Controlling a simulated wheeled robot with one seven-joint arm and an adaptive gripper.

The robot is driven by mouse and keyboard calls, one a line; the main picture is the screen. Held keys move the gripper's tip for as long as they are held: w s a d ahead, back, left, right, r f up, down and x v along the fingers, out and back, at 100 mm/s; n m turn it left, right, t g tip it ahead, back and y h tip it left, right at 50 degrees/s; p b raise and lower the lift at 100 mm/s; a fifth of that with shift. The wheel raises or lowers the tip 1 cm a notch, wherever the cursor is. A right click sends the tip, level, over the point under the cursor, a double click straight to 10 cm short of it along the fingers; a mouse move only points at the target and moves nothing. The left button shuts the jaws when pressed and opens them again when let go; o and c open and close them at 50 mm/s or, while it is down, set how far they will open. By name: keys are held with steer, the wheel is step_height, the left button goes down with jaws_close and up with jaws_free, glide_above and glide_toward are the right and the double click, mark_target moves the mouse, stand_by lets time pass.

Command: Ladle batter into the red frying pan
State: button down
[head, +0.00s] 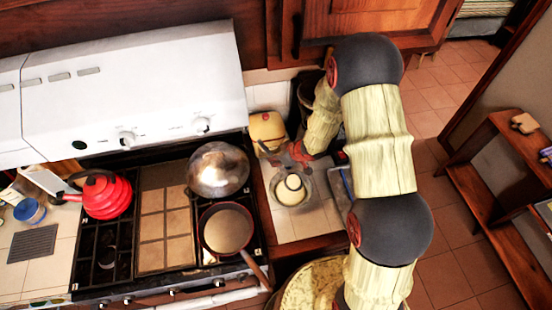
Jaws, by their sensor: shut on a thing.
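The red frying pan (203,240) sits on the stove's front right, its handle pointing toward the lower right. Its inside looks tan; I cannot tell whether that is batter or the pan's surface. A clear bowl (277,201) with pale contents stands on the tiled counter right of the stove. A round pale thing, seemingly the ladle's head (293,182), is in or just above the bowl. My gripper (301,158) is at the bowl's back edge, shut on what looks like the ladle; the fingers and the handle are mostly hidden.
A metal wok or lid (218,169) sits behind the pan. A red kettle (104,196) stands on the stove's left. A yellow appliance (268,132) is behind the bowl. The white hood (140,85) overhangs the stove. A wooden shelf (500,190) stands at the right.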

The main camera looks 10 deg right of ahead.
steer(key=shift+w+a+r+g+h+p, duration=0.2)
steer(key=shift+r+p, duration=0.25)
steer(key=shift+p, duration=0.9)
steer(key=shift+w+a+r+g+h+p, duration=0.15)
steer(key=shift+r+p, duration=0.3)
steer(key=shift+p, duration=0.9)
steer(key=shift+w+r+p, duration=0.2)
steer(key=shift+r+p, duration=0.05)
steer(key=shift+p, duration=0.7)
steer(key=shift+w+a+g+p, duration=0.1)
steer(key=shift+g+p, duration=0.25)
steer(key=shift+p, duration=0.4)
